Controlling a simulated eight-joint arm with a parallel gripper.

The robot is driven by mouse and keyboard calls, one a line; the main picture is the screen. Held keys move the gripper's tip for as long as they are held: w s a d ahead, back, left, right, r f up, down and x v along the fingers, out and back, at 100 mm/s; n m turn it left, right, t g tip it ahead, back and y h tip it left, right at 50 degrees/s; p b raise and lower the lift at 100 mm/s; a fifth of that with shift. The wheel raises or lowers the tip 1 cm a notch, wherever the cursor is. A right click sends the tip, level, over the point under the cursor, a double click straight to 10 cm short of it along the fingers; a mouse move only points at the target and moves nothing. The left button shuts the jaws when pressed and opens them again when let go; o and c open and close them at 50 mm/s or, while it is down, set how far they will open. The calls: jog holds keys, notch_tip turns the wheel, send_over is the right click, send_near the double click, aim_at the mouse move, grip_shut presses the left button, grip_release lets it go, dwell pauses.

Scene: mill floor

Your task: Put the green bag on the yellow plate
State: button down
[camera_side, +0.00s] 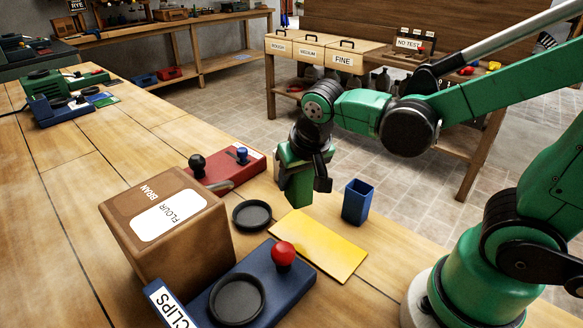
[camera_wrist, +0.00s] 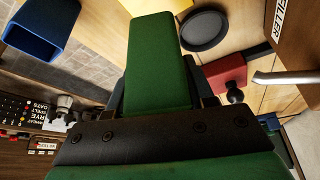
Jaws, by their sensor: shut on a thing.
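The green bag (camera_side: 296,187) is in my gripper (camera_side: 312,172), which is shut on it. In the wrist view the bag (camera_wrist: 160,60) stretches out from between the dark jaws and hides part of what lies beyond. The yellow plate (camera_side: 318,247) is a flat yellow rectangle on the table. In the side view the bag's lower end shows just at the plate's far edge; I cannot tell how high it is above the table. In the wrist view only a strip of the plate (camera_wrist: 160,5) shows, past the bag's end.
A blue open cup (camera_side: 358,202) stands right of the bag. A black round dish (camera_side: 252,215) lies left of the plate. A blue base with a red knob (camera_side: 283,254) is close in front. A brown box (camera_side: 170,235) and a red block (camera_side: 225,168) stand left.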

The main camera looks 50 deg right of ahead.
aim_at(308, 178)
jog(key=shift+f, duration=3.55)
jog(key=shift+f, duration=0.1)
jog(key=shift+c, duration=1.6)
grip_release()
jog(key=shift+v, duration=5.95)
jog(key=shift+d, duration=0.1)
jog(key=shift+w+d+n+t+y, duration=0.1)
jog(key=shift+d+n+t+y, duration=0.2)
jog(key=shift+n, duration=0.3)
jog(key=shift+w+d+n+t+y, duration=0.15)
jog(key=shift+n+t+y, duration=0.2)
jog(key=shift+n, duration=0.25)
jog(key=shift+w+d+n+t+y, duration=0.25)
jog(key=shift+d+n+t, duration=0.25)
jog(key=shift+n+t, duration=0.5)
